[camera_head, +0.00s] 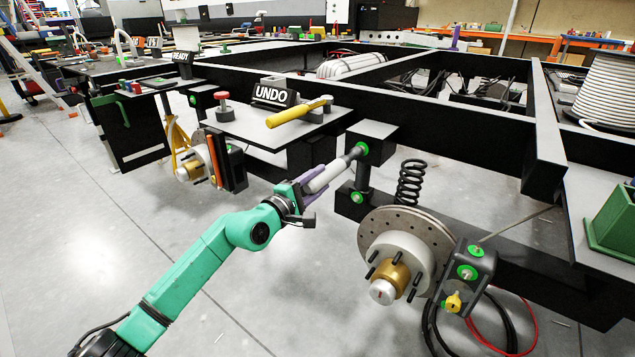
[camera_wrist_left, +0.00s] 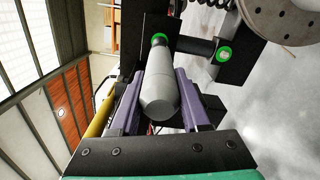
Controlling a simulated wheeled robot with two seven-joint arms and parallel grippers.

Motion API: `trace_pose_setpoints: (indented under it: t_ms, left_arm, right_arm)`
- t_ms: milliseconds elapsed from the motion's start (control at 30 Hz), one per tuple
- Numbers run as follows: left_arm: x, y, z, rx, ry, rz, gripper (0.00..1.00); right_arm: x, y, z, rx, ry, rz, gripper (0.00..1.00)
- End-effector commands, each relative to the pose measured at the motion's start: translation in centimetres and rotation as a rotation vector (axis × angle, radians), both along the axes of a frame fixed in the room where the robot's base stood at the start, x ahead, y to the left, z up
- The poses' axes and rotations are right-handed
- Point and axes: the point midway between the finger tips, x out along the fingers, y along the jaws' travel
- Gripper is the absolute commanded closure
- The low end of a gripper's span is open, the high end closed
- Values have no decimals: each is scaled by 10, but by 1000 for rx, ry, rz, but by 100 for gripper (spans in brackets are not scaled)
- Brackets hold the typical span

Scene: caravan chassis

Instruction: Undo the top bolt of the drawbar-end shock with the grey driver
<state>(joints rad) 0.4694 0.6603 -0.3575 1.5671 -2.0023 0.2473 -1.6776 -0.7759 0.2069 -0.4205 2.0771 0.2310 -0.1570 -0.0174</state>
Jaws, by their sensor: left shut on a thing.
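My left gripper (camera_head: 310,188) is shut on the grey driver (camera_head: 330,174), a light grey cylinder between purple fingers. The driver points up and right; its far end meets the green-ringed top bolt (camera_head: 362,148) of the drawbar-end shock (camera_head: 362,172). In the left wrist view the driver (camera_wrist_left: 160,90) lies between the fingers, and its tip covers most of the top bolt, leaving a green rim (camera_wrist_left: 159,37). It looks in contact, but I cannot tell how far it is seated. The lower green bolt (camera_head: 357,197) is uncovered. My right gripper is not in view.
An UNDO sign (camera_head: 275,94), a yellow-handled tool (camera_head: 296,112) and a red knob-like piece (camera_head: 224,107) are on the plate above the arm. A coil spring (camera_head: 411,182) and brake disc (camera_head: 438,228) stand right of the shock. Floor beside the arm is clear.

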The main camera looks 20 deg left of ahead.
Motion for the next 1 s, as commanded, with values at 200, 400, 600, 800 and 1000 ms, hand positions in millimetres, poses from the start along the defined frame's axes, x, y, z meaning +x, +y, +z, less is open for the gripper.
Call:
trace_pose_setpoints:
  t_ms: [200, 400, 600, 800, 1000]
  left_arm:
    - [5, -2, 2, -4, -6, 1, 100]
    - [10, -3, 3, -3, -7, 1, 100]
    - [14, -5, 2, -3, -7, 1, 100]
    - [14, -5, 3, -3, -7, 1, 100]
    - [17, -6, 2, -4, -6, 1, 100]
  right_arm:
    - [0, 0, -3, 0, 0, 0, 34]
    - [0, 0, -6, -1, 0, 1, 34]
    - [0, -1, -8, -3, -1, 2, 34]
    - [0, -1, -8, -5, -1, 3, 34]
    - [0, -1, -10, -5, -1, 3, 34]
